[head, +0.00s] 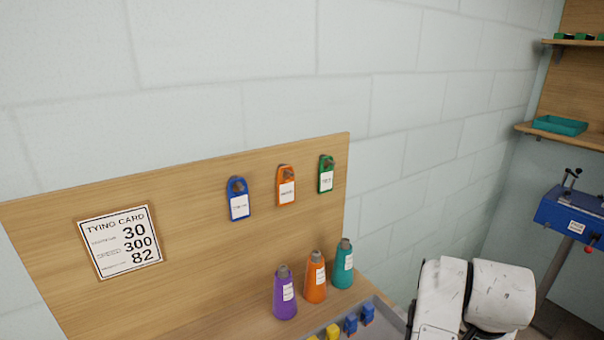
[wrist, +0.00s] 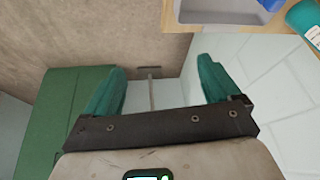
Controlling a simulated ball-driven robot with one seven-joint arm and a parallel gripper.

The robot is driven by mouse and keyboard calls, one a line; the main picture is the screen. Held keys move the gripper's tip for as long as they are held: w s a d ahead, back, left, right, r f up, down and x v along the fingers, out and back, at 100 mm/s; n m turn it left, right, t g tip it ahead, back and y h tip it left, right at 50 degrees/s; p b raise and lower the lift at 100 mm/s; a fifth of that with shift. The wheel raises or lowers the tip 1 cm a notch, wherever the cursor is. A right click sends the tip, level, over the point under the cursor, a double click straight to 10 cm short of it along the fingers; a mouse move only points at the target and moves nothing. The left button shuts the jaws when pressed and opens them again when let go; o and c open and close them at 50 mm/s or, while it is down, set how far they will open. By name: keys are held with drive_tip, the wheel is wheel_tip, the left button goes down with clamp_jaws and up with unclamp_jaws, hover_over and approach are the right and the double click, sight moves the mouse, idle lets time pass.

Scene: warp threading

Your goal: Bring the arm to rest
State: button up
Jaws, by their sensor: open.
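My gripper (wrist: 160,88) shows in the wrist view with its two teal fingers spread wide apart and nothing between them. Past the fingertips are a grey-brown surface and pale block wall. In the head view, white links of my arm (head: 470,300) show at the lower right, to the right of the bench. My gripper itself is out of the head view.
A wooden bench board (head: 200,190) carries a tying card (head: 120,242) and three hanging tags. Purple (head: 285,297), orange (head: 315,282) and teal (head: 343,266) cones stand below it. A blue device (head: 570,215) stands at right. A green box (wrist: 60,125) is near my gripper's left side.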

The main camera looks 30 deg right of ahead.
drive_tip(key=s+a+f+n+y, duration=0.2)
drive_tip(key=s+a+f+n, duration=0.2)
drive_tip(key=a+f+n, duration=0.3)
drive_tip(key=s+a+f+n+y, duration=0.2)
drive_tip(key=s+a+f+n, duration=0.3)
drive_tip(key=a+f, duration=0.5)
drive_tip(key=shift+a+f+n+g, duration=0.25)
drive_tip(key=shift+a+n, duration=0.25)
drive_tip(key=shift+n, duration=0.6)
